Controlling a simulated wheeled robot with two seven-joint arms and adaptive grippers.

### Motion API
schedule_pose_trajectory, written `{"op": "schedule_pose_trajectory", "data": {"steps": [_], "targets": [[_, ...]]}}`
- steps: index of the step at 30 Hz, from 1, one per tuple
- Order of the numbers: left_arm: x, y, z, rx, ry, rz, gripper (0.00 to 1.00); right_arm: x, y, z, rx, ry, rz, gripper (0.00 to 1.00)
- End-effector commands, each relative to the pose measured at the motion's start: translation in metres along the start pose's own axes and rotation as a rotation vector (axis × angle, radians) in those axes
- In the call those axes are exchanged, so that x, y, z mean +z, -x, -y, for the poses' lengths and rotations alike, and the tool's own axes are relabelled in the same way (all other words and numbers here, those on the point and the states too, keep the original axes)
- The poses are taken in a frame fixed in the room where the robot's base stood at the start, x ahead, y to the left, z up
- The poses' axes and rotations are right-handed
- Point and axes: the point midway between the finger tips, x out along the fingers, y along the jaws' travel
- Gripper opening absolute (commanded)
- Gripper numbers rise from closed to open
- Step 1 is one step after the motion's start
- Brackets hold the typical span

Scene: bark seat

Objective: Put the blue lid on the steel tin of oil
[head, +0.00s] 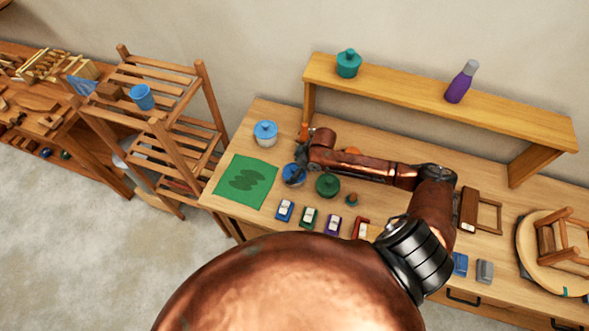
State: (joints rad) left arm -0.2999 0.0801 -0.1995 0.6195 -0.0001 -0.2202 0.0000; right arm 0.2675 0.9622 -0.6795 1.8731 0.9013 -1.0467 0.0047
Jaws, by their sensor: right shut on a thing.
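My right gripper (298,167) reaches in from the right over the left part of the bench and points down. It is shut on a round blue lid (291,178), partly covered by the fingers. I cannot tell whether this lid rests on something below it or hangs just above the bench. Behind it to the left stands a pale round pot with a blue top (265,132). I cannot clearly make out the steel tin of oil; it may be under the held lid or hidden by the arm. My left gripper is not in view.
A green round lidded thing (328,186) stands close right of the held lid. A green mat (245,182) lies left. Several small coloured blocks (309,217) line the front. A raised shelf (410,90) holds a teal pot (348,64) and purple bottle (460,84).

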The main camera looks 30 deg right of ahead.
Motion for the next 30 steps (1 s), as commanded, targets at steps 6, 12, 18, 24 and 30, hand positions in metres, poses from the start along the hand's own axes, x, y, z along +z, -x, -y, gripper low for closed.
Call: {"op": "schedule_pose_trajectory", "data": {"steps": [6, 12, 18, 24, 30], "targets": [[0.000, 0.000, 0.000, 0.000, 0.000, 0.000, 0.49, 0.000, 0.000, 0.000, 0.000, 0.000, 0.000, 0.51], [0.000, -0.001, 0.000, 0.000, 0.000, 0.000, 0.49, 0.001, -0.002, 0.000, 0.000, 0.000, 0.000, 0.51], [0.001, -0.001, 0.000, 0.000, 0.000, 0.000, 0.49, 0.003, -0.006, 0.000, 0.000, 0.000, 0.000, 0.51], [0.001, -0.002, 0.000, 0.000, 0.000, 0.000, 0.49, 0.004, -0.009, 0.000, 0.000, 0.000, 0.000, 0.51], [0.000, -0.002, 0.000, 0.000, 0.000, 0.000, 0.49, 0.004, -0.011, 0.000, 0.001, 0.000, -0.001, 0.77]]}}
